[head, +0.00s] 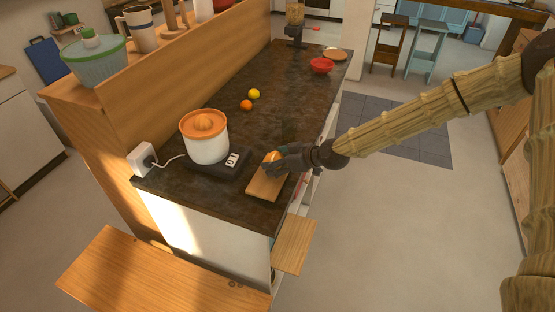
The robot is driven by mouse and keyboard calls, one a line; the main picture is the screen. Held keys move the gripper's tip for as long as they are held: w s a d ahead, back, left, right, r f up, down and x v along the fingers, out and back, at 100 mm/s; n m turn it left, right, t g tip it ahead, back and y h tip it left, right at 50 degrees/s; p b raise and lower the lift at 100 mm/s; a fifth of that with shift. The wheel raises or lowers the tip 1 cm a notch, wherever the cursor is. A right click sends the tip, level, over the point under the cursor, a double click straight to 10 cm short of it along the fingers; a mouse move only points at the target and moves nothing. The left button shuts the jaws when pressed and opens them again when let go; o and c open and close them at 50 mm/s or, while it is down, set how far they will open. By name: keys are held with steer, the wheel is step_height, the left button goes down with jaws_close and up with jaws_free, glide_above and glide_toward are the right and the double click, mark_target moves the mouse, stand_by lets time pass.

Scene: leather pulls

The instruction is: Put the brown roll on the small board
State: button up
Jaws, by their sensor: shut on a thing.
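The small board (264,187) is a light wooden rectangle lying on the dark counter, near its right edge. My gripper (277,163) reaches in from the right and is at the far end of the board. It is shut on a small orange-brown thing (271,156), which looks like the brown roll. The gripper's fingers partly hide the roll. I cannot tell whether the roll touches the board or is held just above it.
A white juicer with an orange top (204,136) stands left of the board, its cord running to a white socket (143,158). An orange (246,105) and a lemon (254,94) lie farther back.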

steer(key=shift+f+b, duration=0.25)
steer(key=shift+b, duration=0.05)
steer(key=o, duration=1.1)
steer(key=shift+r, duration=0.1)
steer(key=shift+r+p, duration=0.15)
steer(key=shift+p, duration=0.15)
steer(key=b+v, duration=0.3)
steer(key=v, duration=0.9)
steer(key=shift+b, duration=0.3)
